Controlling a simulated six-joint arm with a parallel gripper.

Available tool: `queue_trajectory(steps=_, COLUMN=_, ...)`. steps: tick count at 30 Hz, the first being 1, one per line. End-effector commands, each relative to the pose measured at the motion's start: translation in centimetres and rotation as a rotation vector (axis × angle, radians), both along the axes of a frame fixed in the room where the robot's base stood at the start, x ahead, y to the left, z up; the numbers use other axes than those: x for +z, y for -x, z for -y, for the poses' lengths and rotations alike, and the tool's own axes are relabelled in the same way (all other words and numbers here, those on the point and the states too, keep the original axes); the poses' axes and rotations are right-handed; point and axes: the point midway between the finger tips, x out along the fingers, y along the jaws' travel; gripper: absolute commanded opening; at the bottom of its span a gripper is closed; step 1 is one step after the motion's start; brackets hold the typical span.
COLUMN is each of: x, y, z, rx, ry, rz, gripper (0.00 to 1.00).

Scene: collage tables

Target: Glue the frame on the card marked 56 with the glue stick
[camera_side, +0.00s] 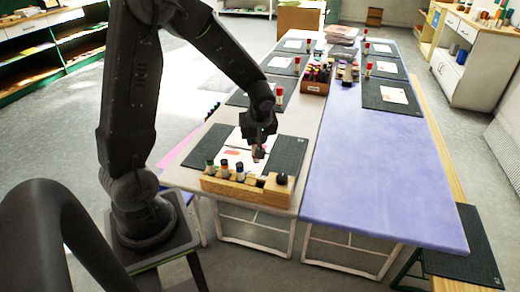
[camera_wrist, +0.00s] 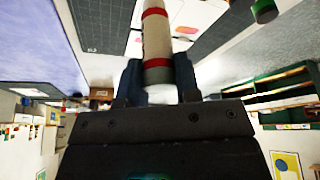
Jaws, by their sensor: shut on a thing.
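My gripper (camera_side: 259,148) is over the near mat of the left-hand table in the side view. In the wrist view my gripper (camera_wrist: 158,75) is shut on a white glue stick (camera_wrist: 156,35) with red bands. The stick points away from the palm, and its far end is cut off at the top edge. White cards (camera_side: 233,160) with reddish marks lie on the dark near mat (camera_side: 287,153), partly hidden by my gripper. A white card with red marks (camera_wrist: 187,30) also shows beside the stick in the wrist view. I cannot read any number, so card 56 is not identifiable.
A wooden rack (camera_side: 245,191) with several dark-bodied sticks and a round black item stands at the table's near edge. A box of supplies (camera_side: 316,78) stands farther back. More mats with cards and red-capped sticks line both tables. The blue table (camera_side: 375,190) is clear nearby.

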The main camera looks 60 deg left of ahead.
Motion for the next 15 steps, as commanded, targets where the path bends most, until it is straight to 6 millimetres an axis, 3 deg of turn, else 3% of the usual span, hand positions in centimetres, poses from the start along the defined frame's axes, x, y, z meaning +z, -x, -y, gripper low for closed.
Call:
queue_trajectory(steps=1, x=-0.5, y=0.0, z=-1.9, rx=0.012, ry=0.002, rz=-0.002, gripper=0.1)
queue_trajectory(steps=6, x=-1.8, y=0.0, z=-6.9, rx=0.016, ry=0.0, rz=0.0, gripper=0.1)
queue_trajectory(steps=10, x=-2.4, y=0.2, z=-9.1, rx=0.014, ry=-0.004, rz=0.002, gripper=0.1)
queue_trajectory(steps=15, x=-3.2, y=0.3, z=-9.7, rx=0.01, ry=-0.005, rz=0.001, gripper=0.1)
